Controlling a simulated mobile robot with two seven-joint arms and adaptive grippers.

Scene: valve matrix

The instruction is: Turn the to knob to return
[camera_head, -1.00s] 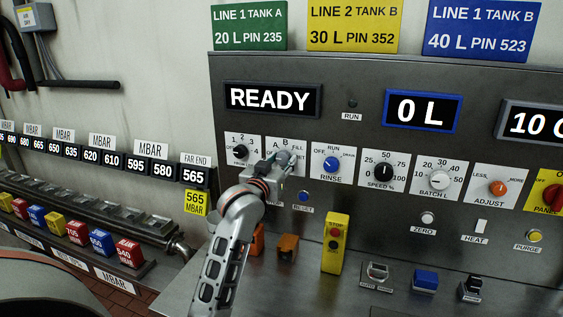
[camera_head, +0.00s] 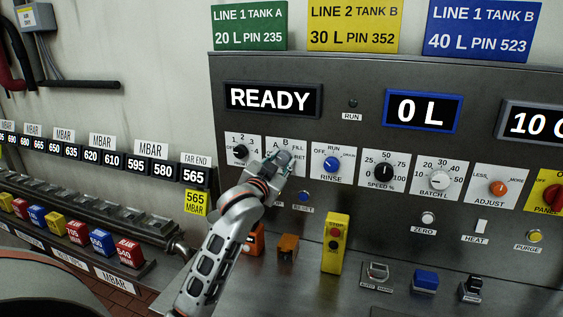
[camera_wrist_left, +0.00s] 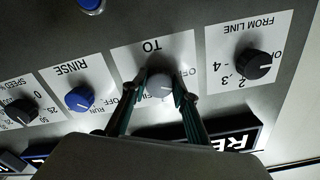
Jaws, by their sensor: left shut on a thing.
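The TO knob (camera_wrist_left: 160,85) is a round pale grey knob on a white label plate (camera_wrist_left: 179,48), seen upside down in the left wrist view. My left gripper (camera_wrist_left: 161,89) is shut on it, one finger on each side. In the head view my left gripper (camera_head: 282,161) covers the knob. The plate's letters A, B, FILL and part of RET show around it. I cannot tell which mark the knob's pointer faces. My right gripper is not in view.
The FROM LINE knob (camera_head: 240,152) is close on the left and the blue RINSE knob (camera_head: 331,164) close on the right. A yellow box with a red button (camera_head: 335,243) stands on the ledge below. The display reads READY (camera_head: 271,99).

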